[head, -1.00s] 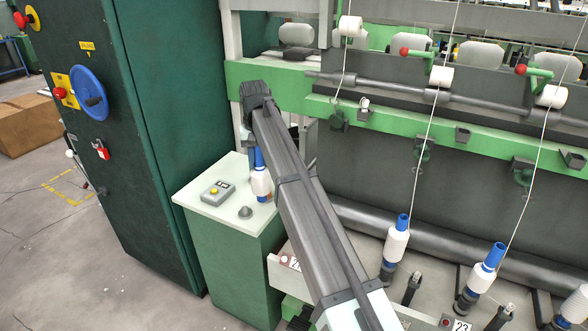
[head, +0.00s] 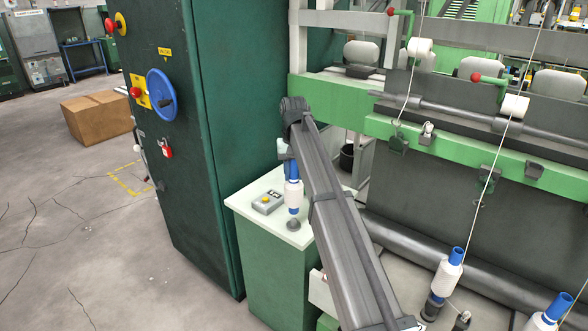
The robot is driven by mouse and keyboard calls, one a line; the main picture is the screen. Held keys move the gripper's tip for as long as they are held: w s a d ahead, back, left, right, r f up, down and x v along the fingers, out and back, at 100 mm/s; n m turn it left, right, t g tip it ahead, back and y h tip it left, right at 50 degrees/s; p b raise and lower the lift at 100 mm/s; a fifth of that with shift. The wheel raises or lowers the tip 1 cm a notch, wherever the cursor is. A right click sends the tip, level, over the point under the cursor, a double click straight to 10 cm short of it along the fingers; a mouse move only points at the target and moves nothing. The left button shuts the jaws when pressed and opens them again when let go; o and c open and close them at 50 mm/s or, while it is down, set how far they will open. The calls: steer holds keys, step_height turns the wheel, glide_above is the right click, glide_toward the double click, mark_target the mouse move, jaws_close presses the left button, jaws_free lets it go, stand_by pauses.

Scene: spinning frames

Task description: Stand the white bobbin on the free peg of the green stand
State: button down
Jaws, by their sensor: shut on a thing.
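The white bobbin (head: 293,193) has a blue tube showing at its top and lower end. It hangs upright from my gripper (head: 291,160), which is shut on its top; the fingers are small and partly hidden by my arm. The green stand (head: 272,270) is a green cabinet with a pale top. On that top is a short dark grey, dome-like peg (head: 293,225). The bobbin's lower end appears just above the peg in the picture; I cannot tell whether they touch or line up in depth.
A grey control box (head: 267,202) with a yellow button sits left of the peg. A tall dark green cabinet (head: 215,140) stands close on the left. The green spinning frame (head: 470,140), with threads and bobbins (head: 446,275), fills the right. Open floor lies left.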

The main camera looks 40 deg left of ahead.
mark_target(294, 186)
steer(key=shift+f, duration=2.85)
steer(key=c, duration=0.7)
jaws_free()
step_height(294, 186, up, 14)
steer(key=shift+f, duration=0.1)
steer(key=shift+d, duration=0.1)
